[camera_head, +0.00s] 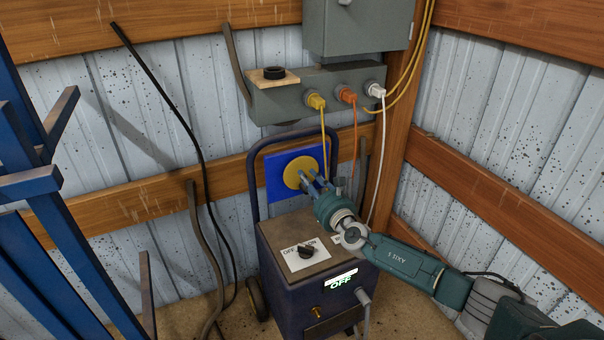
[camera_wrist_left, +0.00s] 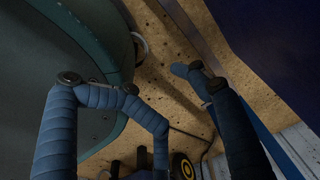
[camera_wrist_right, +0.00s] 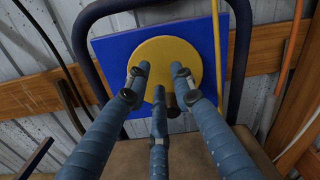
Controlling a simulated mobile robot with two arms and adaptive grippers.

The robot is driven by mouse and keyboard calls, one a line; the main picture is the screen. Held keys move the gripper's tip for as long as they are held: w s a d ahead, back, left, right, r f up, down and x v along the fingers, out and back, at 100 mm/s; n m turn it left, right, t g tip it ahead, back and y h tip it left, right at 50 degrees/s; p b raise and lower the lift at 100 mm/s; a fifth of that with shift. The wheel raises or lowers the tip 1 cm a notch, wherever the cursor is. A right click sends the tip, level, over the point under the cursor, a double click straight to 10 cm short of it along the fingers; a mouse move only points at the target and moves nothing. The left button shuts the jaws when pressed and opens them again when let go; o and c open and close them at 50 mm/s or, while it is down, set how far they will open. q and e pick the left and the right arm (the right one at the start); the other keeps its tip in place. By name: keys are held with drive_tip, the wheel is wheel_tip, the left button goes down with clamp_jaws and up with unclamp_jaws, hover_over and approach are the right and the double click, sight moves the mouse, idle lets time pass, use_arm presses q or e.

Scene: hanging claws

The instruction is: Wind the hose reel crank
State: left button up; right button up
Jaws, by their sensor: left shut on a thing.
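A round yellow disc (camera_head: 303,172) sits on a square blue panel (camera_head: 275,180) behind the cart's hoop handle. It also shows in the right wrist view (camera_wrist_right: 162,50), with a dark knob (camera_wrist_right: 172,110) low on it, partly hidden by my fingers. I take this to be the reel and crank. My right gripper (camera_head: 313,181) is in front of the disc. Its fingers are apart, with nothing visibly clasped. My left gripper (camera_wrist_left: 162,88) shows only in its wrist view, low by the floor. Its fingers are bent; what they press on is unclear.
A dark cart (camera_head: 310,265) with a knob switch and a lit OFF display stands below the panel. Yellow, orange and white plugs hang cables from a grey wall box (camera_head: 285,100). Blue rack bars (camera_head: 55,220) stand at left, with black cable hanging beside them.

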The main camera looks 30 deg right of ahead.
use_arm(q)
drive_tip(key=w+r, duration=0.1)
drive_tip(key=w+r+b, duration=0.1)
drive_tip(key=shift+w, duration=0.35)
use_arm(e)
drive_tip(key=shift+w+f, duration=0.2)
drive_tip(key=shift+f, duration=0.2)
